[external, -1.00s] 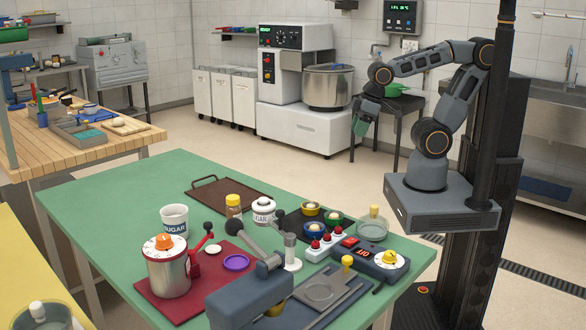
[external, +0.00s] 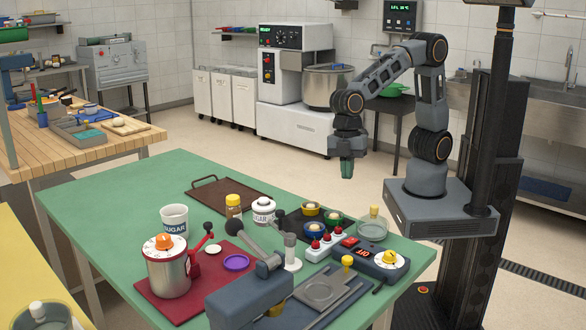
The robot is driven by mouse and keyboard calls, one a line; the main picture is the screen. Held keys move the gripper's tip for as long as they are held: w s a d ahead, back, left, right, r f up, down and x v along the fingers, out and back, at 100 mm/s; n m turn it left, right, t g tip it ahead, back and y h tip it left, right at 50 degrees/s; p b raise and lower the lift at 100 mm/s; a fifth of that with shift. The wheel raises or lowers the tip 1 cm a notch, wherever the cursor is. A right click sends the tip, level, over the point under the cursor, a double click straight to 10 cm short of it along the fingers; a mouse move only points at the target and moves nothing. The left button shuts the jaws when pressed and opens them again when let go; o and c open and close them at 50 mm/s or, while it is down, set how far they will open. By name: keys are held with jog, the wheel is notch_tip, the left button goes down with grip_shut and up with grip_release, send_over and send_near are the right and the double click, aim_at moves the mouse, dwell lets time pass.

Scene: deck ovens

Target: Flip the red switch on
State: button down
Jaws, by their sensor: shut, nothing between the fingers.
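A red switch (external: 350,242) sits on the left end of a dark control box (external: 378,266) at the right side of the green table. I cannot tell its position at this size. The box also has a lit red display (external: 364,253) and a yellow dial. My gripper (external: 347,176) points down, shut and empty, in the air above and behind the box, clear of the switch.
A glass jar (external: 373,227) stands behind the box. Small bowls with pale contents (external: 314,229) lie on a dark tray to the left. A white upright lever post (external: 292,254) and a grey press (external: 250,298) stand nearer the front. The green table (external: 110,215) is clear at the left.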

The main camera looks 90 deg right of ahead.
jog(key=w+a+r+n+g+y, duration=0.1)
jog(key=a+r+n, duration=0.2)
jog(key=a+n, duration=0.5)
jog(key=shift+w+a+n, duration=0.35)
jog(key=shift+a+n, duration=0.05)
jog(key=shift+n, duration=2.5)
jog(key=shift+f, duration=0.1)
jog(key=p, duration=0.1)
send_near(348, 241)
jog(key=x, duration=0.5)
jog(key=shift+s, duration=0.35)
jog(key=shift+w+a+f, duration=0.1)
jog(key=shift+a+f, duration=0.05)
jog(key=shift+f, duration=0.3)
jog(key=shift+w+a+f, duration=0.15)
jog(key=shift+f, duration=0.3)
